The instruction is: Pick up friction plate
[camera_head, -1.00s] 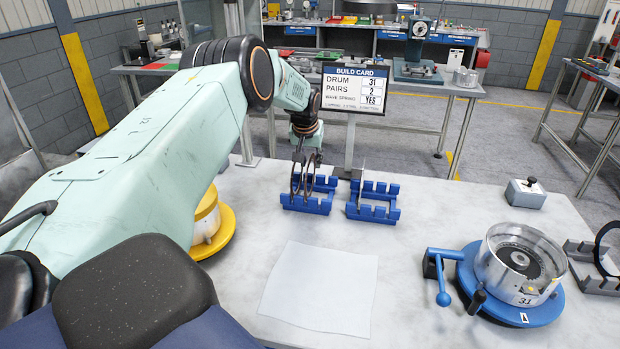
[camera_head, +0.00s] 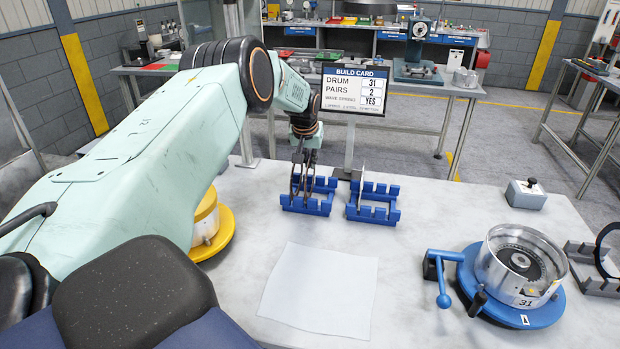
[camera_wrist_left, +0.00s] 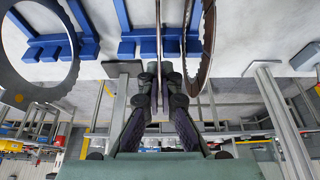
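My left gripper (camera_head: 301,163) is over the left blue rack (camera_head: 312,207) in the head view. Thin ring plates stand upright in that rack. In the wrist view my left gripper (camera_wrist_left: 162,76) has its fingers close together on a friction plate (camera_wrist_left: 159,35) seen edge-on, its lower part still at the rack. A second, brown-faced friction plate (camera_wrist_left: 207,45) stands just to the right of the fingers. A grey toothed plate (camera_wrist_left: 17,75) shows at the left, by the other blue rack (camera_head: 373,214). My right gripper is in no view.
A steel drum marked 31 (camera_head: 522,297) sits on a blue round base (camera_head: 545,315) at the right. A white sheet (camera_head: 318,290) lies mid-table. A small grey box (camera_head: 526,195), a build card (camera_head: 355,90) and a yellow round base (camera_head: 225,240) stand around.

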